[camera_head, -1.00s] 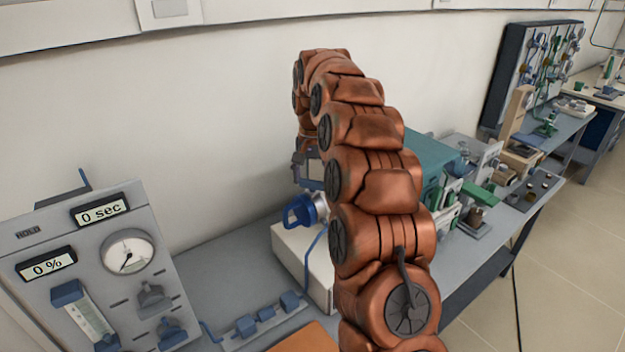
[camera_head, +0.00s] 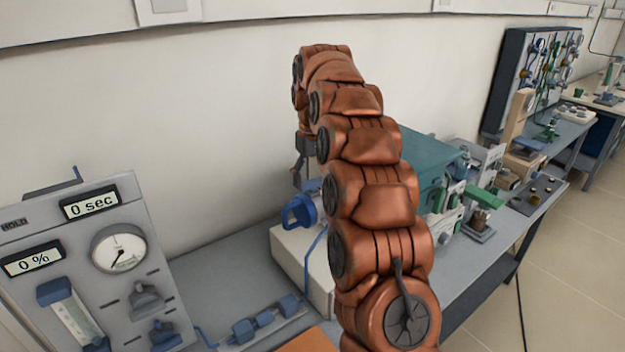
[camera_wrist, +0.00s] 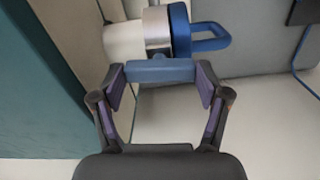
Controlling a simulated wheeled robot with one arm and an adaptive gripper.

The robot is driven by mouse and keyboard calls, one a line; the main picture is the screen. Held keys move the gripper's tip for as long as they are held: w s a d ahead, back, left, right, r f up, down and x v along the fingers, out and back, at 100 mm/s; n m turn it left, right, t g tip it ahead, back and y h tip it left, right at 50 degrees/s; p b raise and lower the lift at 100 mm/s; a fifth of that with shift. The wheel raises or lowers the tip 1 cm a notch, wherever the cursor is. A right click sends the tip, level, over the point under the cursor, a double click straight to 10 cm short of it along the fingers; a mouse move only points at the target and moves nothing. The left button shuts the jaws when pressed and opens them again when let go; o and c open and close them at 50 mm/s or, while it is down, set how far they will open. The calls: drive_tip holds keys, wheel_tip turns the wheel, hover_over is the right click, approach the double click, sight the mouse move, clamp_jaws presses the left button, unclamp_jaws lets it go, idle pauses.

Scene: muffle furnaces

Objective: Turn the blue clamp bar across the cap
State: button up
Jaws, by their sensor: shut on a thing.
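The blue cap (camera_wrist: 180,30) with its loop handle (camera_wrist: 212,37) sits on the end of a silver collar (camera_wrist: 157,30) on a pale tube in the wrist view. In the head view the blue cap (camera_head: 300,211) stands over a white block, partly behind my arm. The blue clamp bar (camera_wrist: 160,71) lies between the fingertips of my gripper (camera_wrist: 161,82), which is shut on its two ends. The bar runs beside the collar and cap, along the tube's direction in the picture. Whether it touches the cap I cannot tell. In the head view my gripper (camera_head: 299,168) is mostly hidden.
The white block (camera_head: 300,262) stands on the grey bench, with a teal housing (camera_head: 428,158) behind my arm. A control panel (camera_head: 90,265) with a dial stands at the left. A row of blue fittings (camera_head: 265,320) lies in front. The wall is close behind.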

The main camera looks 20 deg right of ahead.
drive_tip(key=shift+n, duration=0.6)
drive_tip(key=o, duration=1.2)
drive_tip(key=shift+c, duration=0.2)
